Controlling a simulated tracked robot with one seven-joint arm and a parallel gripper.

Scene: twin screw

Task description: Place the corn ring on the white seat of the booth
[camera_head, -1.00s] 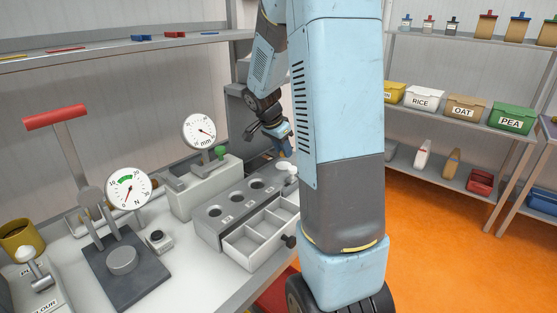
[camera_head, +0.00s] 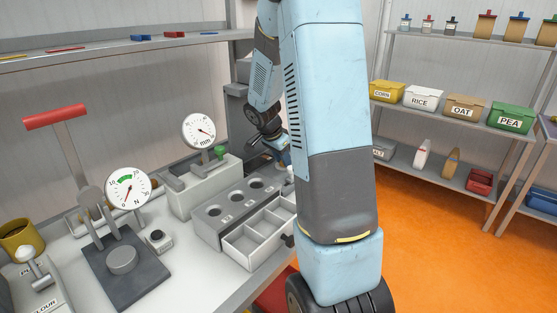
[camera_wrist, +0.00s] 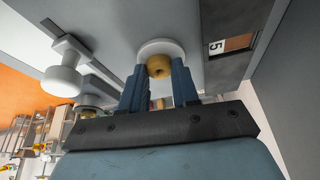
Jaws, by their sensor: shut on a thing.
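In the wrist view my gripper (camera_wrist: 160,92) has its two blue fingers closed around a small tan-yellow ring (camera_wrist: 159,67), which I take to be the corn ring. The white round seat (camera_wrist: 176,45) lies right behind the ring, and the ring overlaps its middle in the picture. I cannot tell whether the ring touches the seat or is just short of it. In the head view my gripper (camera_head: 274,142) is at the grey booth (camera_head: 240,112) at the bench's far end. My arm hides the ring and the seat there.
In the wrist view a white knob (camera_wrist: 62,82) on a stem sticks out left of my fingers, and a panel marked 5 (camera_wrist: 230,44) is at right. In the head view a grey holed block (camera_head: 232,207), a compartment tray (camera_head: 252,245) and a dial gauge (camera_head: 199,131) stand close by.

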